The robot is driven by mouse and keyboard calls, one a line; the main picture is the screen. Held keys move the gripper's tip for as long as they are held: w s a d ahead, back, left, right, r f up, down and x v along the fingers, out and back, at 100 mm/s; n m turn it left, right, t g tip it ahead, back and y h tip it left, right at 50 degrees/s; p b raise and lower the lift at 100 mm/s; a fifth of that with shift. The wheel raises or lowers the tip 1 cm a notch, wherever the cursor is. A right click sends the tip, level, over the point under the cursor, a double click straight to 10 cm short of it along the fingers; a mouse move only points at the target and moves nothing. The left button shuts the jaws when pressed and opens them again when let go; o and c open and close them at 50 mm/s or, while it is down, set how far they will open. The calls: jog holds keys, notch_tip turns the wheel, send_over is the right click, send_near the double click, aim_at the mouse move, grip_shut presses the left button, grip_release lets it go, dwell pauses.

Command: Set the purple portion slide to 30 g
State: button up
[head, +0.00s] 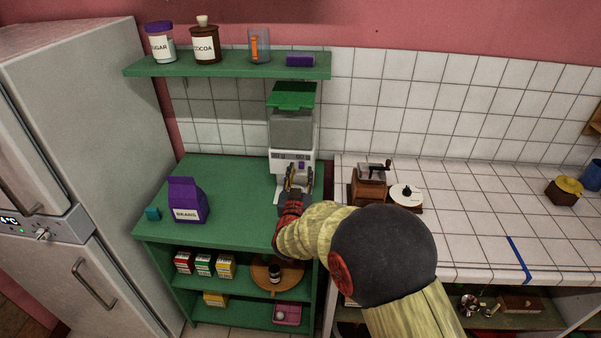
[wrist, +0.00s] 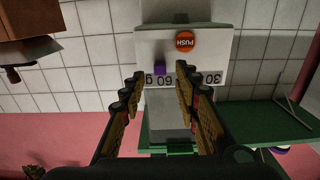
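The white dispenser (head: 282,164) stands at the right end of the green shelf unit. Its front shows upside down in the wrist view. The purple portion slide (wrist: 159,71) sits by the 60 g mark (wrist: 152,80), away from the 30 mark (wrist: 210,78). An orange PUSH button (wrist: 185,41) is near it. My gripper (wrist: 159,73) is open in front of the panel, its fingertips appearing either side of the slide. No contact can be made out. In the head view my gripper (head: 297,178) is at the dispenser's front and hides part of it.
A purple beans bag (head: 188,202) stands left on the green counter. A wooden grinder (head: 369,184) and a white-lidded item (head: 406,196) are close to the right of my arm. A shelf (head: 228,65) with jars hangs above.

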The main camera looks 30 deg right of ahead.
aim_at(302, 165)
jog(key=shift+x, duration=1.15)
jog(key=shift+c, duration=1.2)
grip_shut()
